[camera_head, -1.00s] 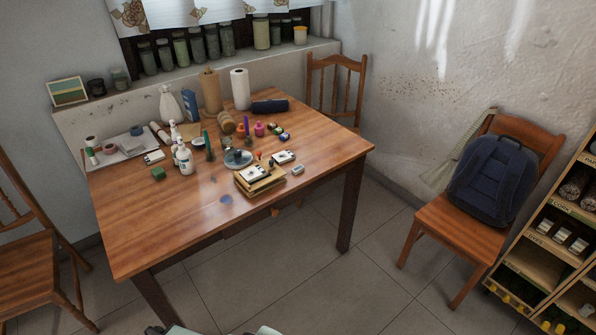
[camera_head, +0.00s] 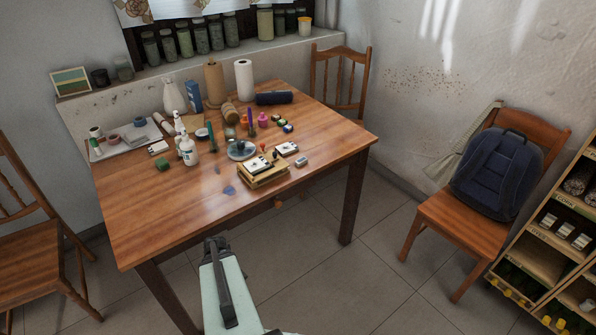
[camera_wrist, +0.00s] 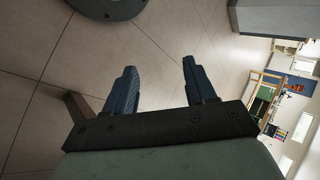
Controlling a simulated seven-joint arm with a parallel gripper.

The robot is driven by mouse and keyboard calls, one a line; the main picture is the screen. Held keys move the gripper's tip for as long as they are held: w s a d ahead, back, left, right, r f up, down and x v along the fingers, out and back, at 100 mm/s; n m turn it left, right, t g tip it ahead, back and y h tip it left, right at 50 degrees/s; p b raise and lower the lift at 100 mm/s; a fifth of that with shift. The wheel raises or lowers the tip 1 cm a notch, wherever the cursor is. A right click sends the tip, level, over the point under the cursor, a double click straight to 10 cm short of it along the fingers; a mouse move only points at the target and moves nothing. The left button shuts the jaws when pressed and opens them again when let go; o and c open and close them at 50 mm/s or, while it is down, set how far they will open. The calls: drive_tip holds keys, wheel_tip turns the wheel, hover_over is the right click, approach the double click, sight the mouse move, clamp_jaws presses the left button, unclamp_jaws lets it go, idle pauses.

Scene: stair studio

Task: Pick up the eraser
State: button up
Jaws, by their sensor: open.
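A small grey block (camera_head: 301,162) lies on the wooden table by the right side of the stacked books; it could be the eraser, but it is too small to be sure. A small green block (camera_head: 162,164) lies at the left of the table and could also be the eraser. My gripper (camera_wrist: 158,68) shows in the wrist view with its two dark blue fingers apart and nothing between them. It points over bare floor tiles, away from the table objects. In the head view my pale arm rises at the bottom, in front of the table's near edge; the fingers are not clear there.
The wooden table (camera_head: 150,225) has a clear near half. Stacked books (camera_head: 263,178) with a card on top, a round dish (camera_head: 242,150), a white spray bottle (camera_head: 187,151) and a paper roll (camera_head: 244,80) crowd its middle and back. A chair holds a blue backpack (camera_head: 497,170).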

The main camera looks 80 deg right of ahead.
drive_tip(key=s+d+r+n+t+h, duration=0.25)
drive_tip(key=s+d, duration=0.45)
drive_tip(key=d, duration=0.5)
drive_tip(key=s+d+r+n+t+h, duration=0.1)
drive_tip(key=s+d+r+n, duration=0.15)
drive_tip(key=s+d, duration=0.7)
drive_tip(key=s+d+r+n+h, duration=0.1)
drive_tip(key=s+d+r+h, duration=0.1)
drive_tip(key=s+d+r, duration=0.6)
drive_tip(key=s+d+r+n+h, duration=0.1)
drive_tip(key=s+d+r+n, duration=0.1)
drive_tip(key=s+d, duration=0.75)
wheel_tip(320, 180, up, 20)
drive_tip(key=g+h, duration=0.2)
hover_over(300, 161)
drive_tip(key=f, duration=0.8)
drive_tip(key=shift+w+d, duration=0.15)
drive_tip(key=shift+w, duration=0.1)
drive_tip(key=shift+s+f, duration=0.15)
drive_tip(key=shift+f, duration=1.2)
drive_tip(key=shift+s+f, duration=0.1)
drive_tip(key=shift+f, duration=1.2)
clamp_jaws()
